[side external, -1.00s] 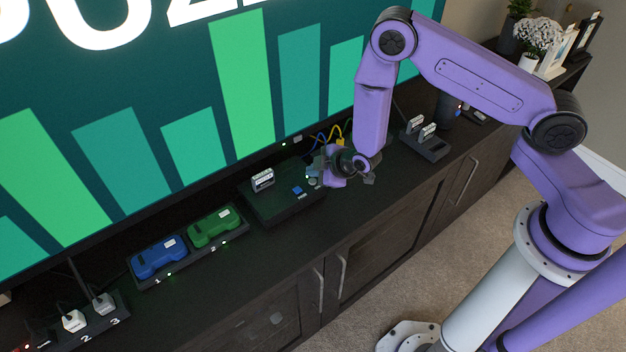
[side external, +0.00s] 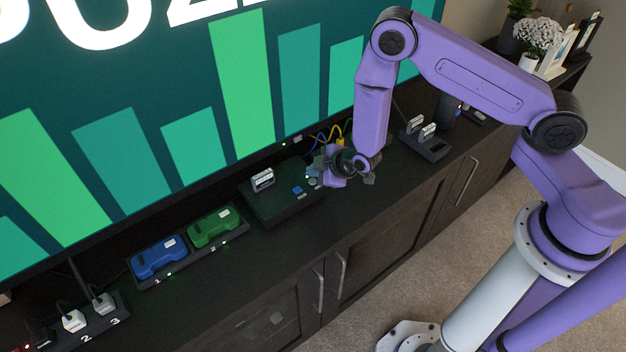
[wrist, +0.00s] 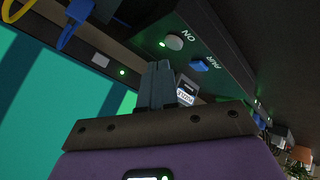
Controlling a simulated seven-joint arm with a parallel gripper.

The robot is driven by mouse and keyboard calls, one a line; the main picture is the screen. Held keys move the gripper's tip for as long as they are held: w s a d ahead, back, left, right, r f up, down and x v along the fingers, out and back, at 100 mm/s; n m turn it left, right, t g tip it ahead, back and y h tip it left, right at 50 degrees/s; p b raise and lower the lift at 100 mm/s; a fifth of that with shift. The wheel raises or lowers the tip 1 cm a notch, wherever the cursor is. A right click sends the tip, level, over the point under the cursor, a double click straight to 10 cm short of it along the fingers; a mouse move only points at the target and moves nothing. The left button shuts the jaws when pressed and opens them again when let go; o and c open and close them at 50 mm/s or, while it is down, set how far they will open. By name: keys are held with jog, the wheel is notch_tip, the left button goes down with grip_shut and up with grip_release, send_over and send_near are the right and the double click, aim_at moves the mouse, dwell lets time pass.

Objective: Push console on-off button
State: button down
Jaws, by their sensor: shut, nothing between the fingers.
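The black console (side external: 275,208) sits on the dark cabinet below the screen; it also shows in the wrist view (wrist: 215,45). Its round grey on-off button (wrist: 174,42), marked ON, has a lit green light beside it; the button also shows in the side view (side external: 313,182). A blue square button (wrist: 198,66) marked PAIR lies next to it. A labelled cartridge (side external: 263,179) stands upright in the console. My gripper (wrist: 157,70) is shut and empty. Its fingertips are close to the button, apart from it in the wrist view. The exact gap cannot be told.
Blue and yellow cables (side external: 338,136) run behind the console near my gripper. Blue (side external: 158,258) and green (side external: 214,227) controllers lie in a dock to the left. A holder with cartridges (side external: 426,148) stands right. The front cabinet top is clear.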

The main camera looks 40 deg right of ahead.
aim_at(315, 183)
jog(key=shift+f, duration=0.1)
dwell(0.3)
jog(key=shift+f, duration=0.35)
jog(key=shift+f, duration=0.45)
dwell(0.7)
jog(key=shift+r, duration=0.9)
notch_tip(315, 183, up, 6)
dwell(0.7)
